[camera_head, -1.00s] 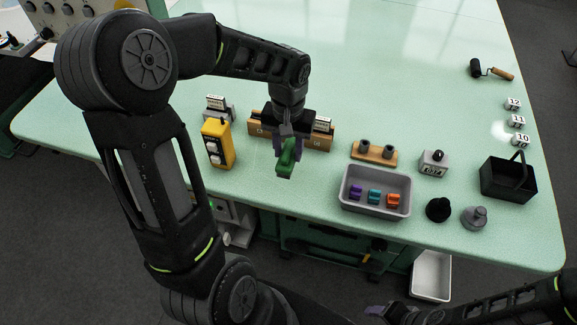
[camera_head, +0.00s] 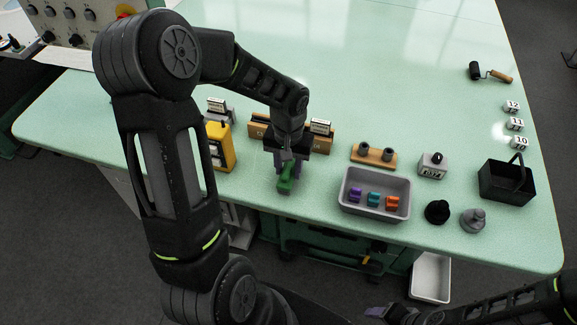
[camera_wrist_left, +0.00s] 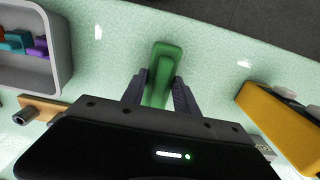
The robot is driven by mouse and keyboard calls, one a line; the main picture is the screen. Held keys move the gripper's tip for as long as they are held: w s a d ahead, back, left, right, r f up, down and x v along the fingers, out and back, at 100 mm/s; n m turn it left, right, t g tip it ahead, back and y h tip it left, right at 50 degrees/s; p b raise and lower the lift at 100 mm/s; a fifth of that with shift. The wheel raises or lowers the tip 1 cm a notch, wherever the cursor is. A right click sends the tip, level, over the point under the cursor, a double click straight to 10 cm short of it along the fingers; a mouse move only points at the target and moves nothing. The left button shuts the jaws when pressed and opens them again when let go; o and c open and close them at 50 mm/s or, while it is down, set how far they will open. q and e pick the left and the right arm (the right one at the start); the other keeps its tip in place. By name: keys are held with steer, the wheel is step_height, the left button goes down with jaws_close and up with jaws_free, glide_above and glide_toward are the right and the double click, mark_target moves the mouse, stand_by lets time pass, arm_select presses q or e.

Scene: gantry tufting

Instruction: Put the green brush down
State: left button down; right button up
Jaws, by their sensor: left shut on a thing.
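The green brush (camera_head: 285,181) is between the fingers of my left gripper (camera_head: 287,165), near the front edge of the table. In the left wrist view the green brush (camera_wrist_left: 161,75) sits between the two dark fingertips of my left gripper (camera_wrist_left: 160,88), which is shut on it. I cannot tell whether the brush touches the table. My right gripper (camera_head: 380,311) is at the bottom edge, away from the table top; its fingers are too small and dark to tell open from shut.
A grey tray (camera_head: 374,212) with purple, teal and orange pieces stands to the right of the brush. A yellow box (camera_head: 220,150) stands to the left. Behind are a wooden rack (camera_head: 320,138) and a small wooden stand (camera_head: 372,156). The table (camera_head: 400,60) is clear farther back.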

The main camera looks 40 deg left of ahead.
mark_target(288, 166)
arm_select(q)
steer(key=shift+f, duration=0.2)
steer(key=c, duration=0.9)
jaws_free()
steer(key=shift+r, duration=0.15)
step_height(288, 166, up, 12)
steer(key=shift+r+b, duration=0.1)
steer(key=shift+b, duration=0.35)
